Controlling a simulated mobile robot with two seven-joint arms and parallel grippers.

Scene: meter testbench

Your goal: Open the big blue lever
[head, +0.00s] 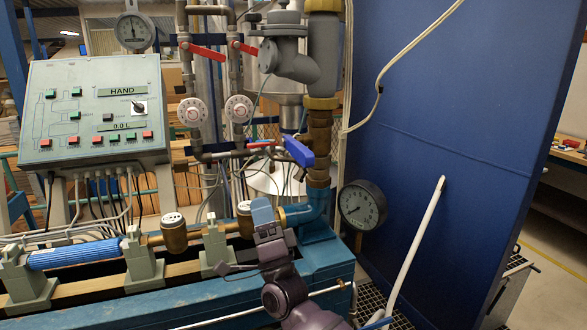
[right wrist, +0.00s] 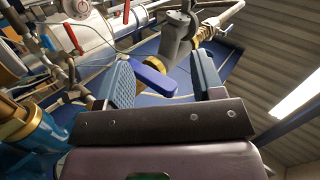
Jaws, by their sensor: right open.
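The big blue lever (head: 299,151) sits on the vertical brass-and-grey pipe at the centre of the head view, below the grey valve body. It slants down to the right. In the right wrist view the lever (right wrist: 154,78) shows ahead of my right gripper, between the lines of its two fingers and nearer the left one. My right gripper (head: 265,212) is below and a little left of the lever in the head view. Its fingers (right wrist: 165,85) are wide apart with nothing held; whether one touches the lever cannot be told. My left gripper is not in view.
A grey control panel (head: 92,108) stands at the left. Red levers (head: 207,52) and white-dial meters (head: 193,112) are on pipes behind. A pressure gauge (head: 362,205) is right of the blue pipe elbow. A large blue panel (head: 450,120) closes the right side. A blue bench beam (head: 190,297) runs below.

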